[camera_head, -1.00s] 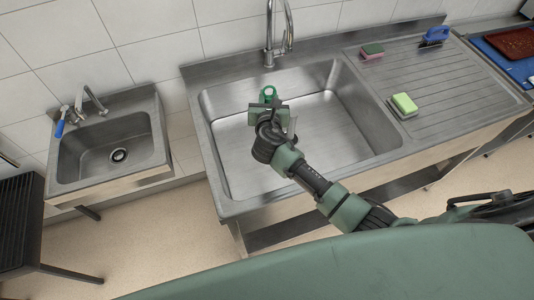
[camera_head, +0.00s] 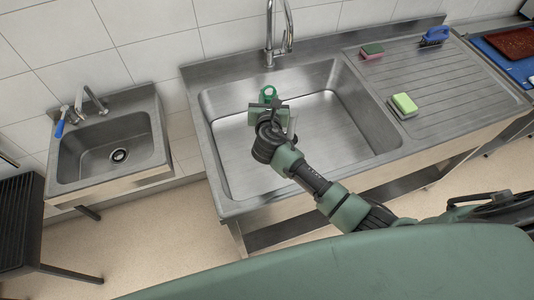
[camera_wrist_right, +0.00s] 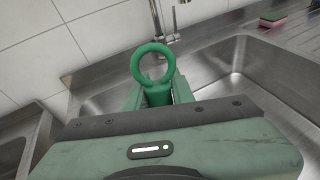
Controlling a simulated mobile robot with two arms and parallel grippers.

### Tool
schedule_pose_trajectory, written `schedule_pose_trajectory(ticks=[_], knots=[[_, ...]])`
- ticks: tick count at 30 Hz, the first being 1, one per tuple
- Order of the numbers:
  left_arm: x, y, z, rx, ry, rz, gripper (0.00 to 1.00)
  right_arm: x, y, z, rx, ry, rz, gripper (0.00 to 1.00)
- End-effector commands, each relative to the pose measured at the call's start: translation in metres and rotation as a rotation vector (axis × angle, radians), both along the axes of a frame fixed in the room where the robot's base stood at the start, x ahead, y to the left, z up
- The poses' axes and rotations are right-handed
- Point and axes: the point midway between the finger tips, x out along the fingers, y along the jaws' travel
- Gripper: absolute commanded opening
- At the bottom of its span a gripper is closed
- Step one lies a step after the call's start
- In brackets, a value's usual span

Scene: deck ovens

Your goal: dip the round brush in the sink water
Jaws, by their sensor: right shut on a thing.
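My right gripper (camera_head: 268,105) is over the left part of the large sink basin (camera_head: 335,125). It is shut on the round brush, whose green ring-shaped handle end (camera_head: 268,91) sticks up past the fingers. The ring (camera_wrist_right: 153,62) also shows upright between the fingers in the right wrist view. The brush's bristles are hidden below my gripper, so I cannot tell whether they touch the water. The basin floor looks smooth and pale, and the water surface is hard to make out. My left gripper is not in view.
A tall faucet (camera_head: 270,45) stands behind the basin. The drainboard (camera_head: 455,85) at right holds a red-green sponge (camera_head: 372,51), a yellow-green sponge (camera_head: 404,103) and a blue brush (camera_head: 434,36). A small sink (camera_head: 112,150) stands at left.

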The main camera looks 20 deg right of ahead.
Motion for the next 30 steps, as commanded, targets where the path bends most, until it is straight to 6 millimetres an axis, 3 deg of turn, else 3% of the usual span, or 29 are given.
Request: schedule_pose_trajectory(ticks=[15, 30], knots=[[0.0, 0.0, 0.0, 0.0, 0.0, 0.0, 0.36, 0.0, 0.0, 0.039, -0.001, -0.003, 0.001, 0.0], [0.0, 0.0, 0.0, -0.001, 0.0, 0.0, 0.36, 0.0, 0.0, 0.041, 0.0, -0.001, 0.0, 0.0]])
